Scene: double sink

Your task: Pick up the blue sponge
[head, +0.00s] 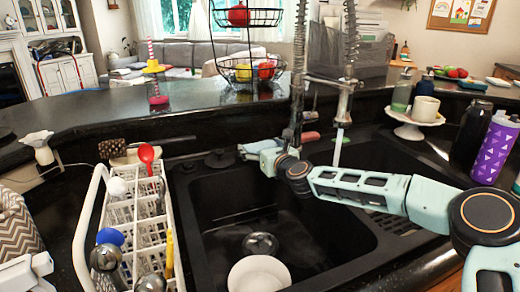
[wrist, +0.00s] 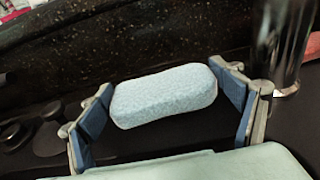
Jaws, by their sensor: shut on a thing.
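The blue sponge (wrist: 165,97) is a pale blue rounded block in the wrist view. My gripper (wrist: 167,100) is shut on it, with one blue-padded finger at each end of the sponge. In the head view my arm reaches in from the right, and my gripper (head: 256,150) is at the back edge of the sink, left of the faucet. The sponge is too small and too covered there to make out clearly. I cannot tell whether it touches the ledge.
The tall faucet (head: 341,120) stands close to the right of my gripper. The black sink (head: 215,215) holds a white plate (head: 259,275). A white dish rack (head: 95,195) with utensils stands left. A purple bottle (head: 494,150) and a cake stand (head: 414,120) are right.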

